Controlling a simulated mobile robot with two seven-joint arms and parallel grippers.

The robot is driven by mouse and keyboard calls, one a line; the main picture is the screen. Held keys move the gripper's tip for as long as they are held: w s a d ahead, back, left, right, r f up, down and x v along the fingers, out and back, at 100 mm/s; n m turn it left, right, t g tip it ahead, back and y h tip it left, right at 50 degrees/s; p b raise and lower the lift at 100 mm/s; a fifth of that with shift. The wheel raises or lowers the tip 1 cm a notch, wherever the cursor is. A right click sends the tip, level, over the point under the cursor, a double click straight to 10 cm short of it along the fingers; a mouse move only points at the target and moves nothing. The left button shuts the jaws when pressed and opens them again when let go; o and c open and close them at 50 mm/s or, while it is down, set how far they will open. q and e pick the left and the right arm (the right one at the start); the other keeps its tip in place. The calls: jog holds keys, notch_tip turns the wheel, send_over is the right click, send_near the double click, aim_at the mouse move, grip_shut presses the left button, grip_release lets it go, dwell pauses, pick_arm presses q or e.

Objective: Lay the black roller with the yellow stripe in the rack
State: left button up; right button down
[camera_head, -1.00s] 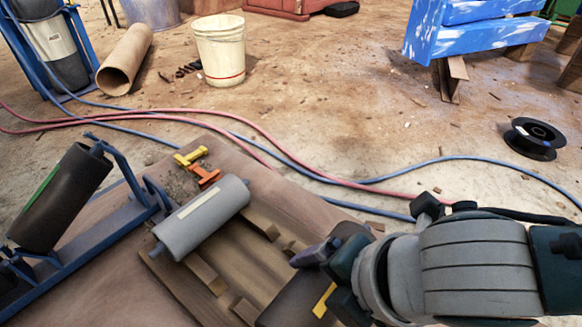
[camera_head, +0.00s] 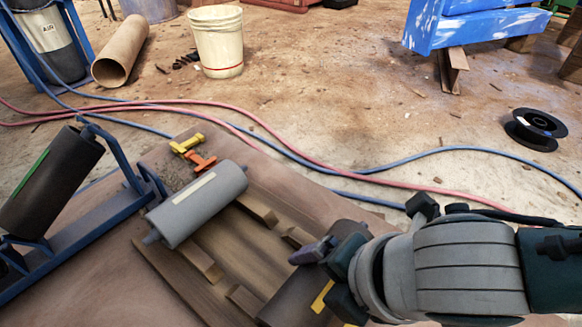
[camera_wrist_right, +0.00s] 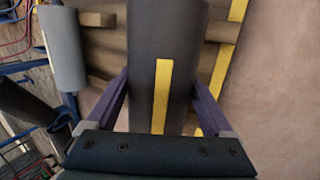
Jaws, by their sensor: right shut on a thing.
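The black roller with the yellow stripe (camera_wrist_right: 160,95) lies between the two fingers of my right gripper (camera_wrist_right: 150,105) in the right wrist view. In the head view the dark roller (camera_head: 286,303) is partly hidden by my right gripper (camera_head: 325,262), which is shut on it at the right end of the wooden cradle (camera_head: 215,238). I cannot tell whether it touches the wood. A blue rack (camera_head: 85,225) stands at the left and holds a black roller with a green stripe (camera_head: 48,185), tilted. My left gripper is out of view.
A grey roller with a cream stripe (camera_head: 205,210) lies across the cradle's left end. Yellow (camera_head: 187,143) and orange (camera_head: 196,163) pieces lie behind it. Red and blue hoses (camera_head: 330,172) cross the floor beyond. A white bucket (camera_head: 218,45) and black spool (camera_head: 535,128) stand farther off.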

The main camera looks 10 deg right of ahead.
jog(key=shift+w+r+p, duration=0.1)
jog(key=shift+r+p, duration=0.05)
jog(key=shift+p, duration=0.15)
dwell(1.0)
jog(key=shift+p, duration=0.55)
jog(key=shift+f+b, duration=0.85)
jog(key=shift+f, duration=0.45)
dwell(0.3)
jog(key=shift+c, duration=0.8)
grip_release()
jog(key=shift+o, duration=0.8)
